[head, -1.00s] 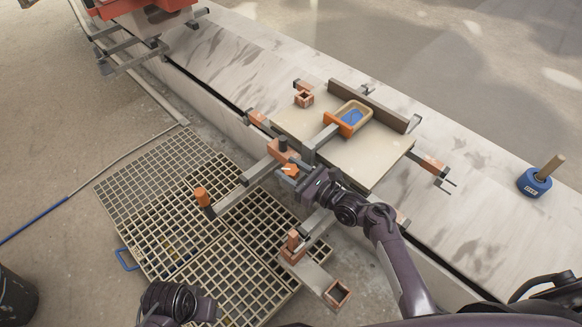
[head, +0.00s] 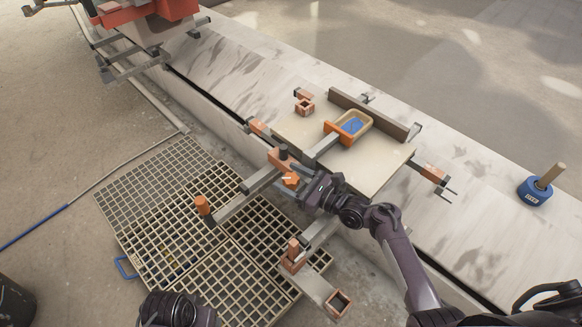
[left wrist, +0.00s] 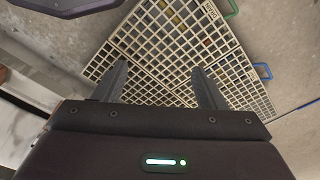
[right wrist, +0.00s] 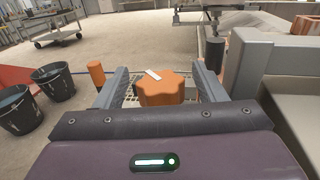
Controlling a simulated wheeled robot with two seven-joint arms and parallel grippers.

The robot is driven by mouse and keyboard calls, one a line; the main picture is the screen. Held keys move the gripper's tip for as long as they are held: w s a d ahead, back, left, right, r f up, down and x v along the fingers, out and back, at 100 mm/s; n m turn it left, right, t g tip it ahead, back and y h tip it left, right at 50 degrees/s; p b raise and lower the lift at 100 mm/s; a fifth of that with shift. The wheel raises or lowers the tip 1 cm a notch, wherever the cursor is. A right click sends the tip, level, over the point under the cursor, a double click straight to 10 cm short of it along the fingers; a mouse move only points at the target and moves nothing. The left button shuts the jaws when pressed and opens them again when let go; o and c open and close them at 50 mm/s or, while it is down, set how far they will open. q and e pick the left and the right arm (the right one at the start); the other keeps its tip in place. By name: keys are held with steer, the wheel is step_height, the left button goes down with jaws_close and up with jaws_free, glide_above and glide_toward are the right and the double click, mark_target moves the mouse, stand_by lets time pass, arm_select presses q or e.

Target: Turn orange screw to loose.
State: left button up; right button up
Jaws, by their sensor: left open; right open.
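The orange screw (head: 291,180) is a lobed knob at the near end of a clamp bar in front of the board. In the right wrist view the orange screw (right wrist: 165,93) lies ahead, between the lines of the two fingers, with a white pointer mark on its top slanting to the upper left.
A pale board (head: 378,178) carries a small tray (head: 365,114) with blue contents. Orange-handled clamp ends (head: 203,206) and (head: 293,252) stand near the grate (head: 150,190). A blue pot (head: 534,190) stands on the ledge at right. Black buckets (right wrist: 54,82) show in the right wrist view.

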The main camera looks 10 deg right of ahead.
step_height(320, 180, up, 6)
steer(key=p, duration=0.3)
steer(key=shift+r, duration=0.2)
arm_select(q)
steer(key=s+a+f+p, duration=0.1)
steer(key=s+a+f, duration=0.1)
steer(key=f, duration=0.6)
steer(key=s+a+f+p, duration=0.1)
steer(key=f+p, duration=0.1)
steer(key=f, duration=0.5)
arm_select(e)
step_height(320, 180, up, 5)
step_height(320, 180, up, 9)
steer(key=p, duration=0.5)
glide_above(291, 178)
arm_select(q)
steer(key=s+a+f, duration=0.2)
steer(key=s+f, duration=0.2)
steer(key=s, duration=0.5)
steer(key=shift+s+a+f+n, duration=0.2)
steer(key=shift+s+f+n, duration=0.1)
steer(key=shift+s+f, duration=0.1)
arm_select(e)
steer(key=shift+f, duration=0.25)
steer(key=shift+o, duration=0.2)
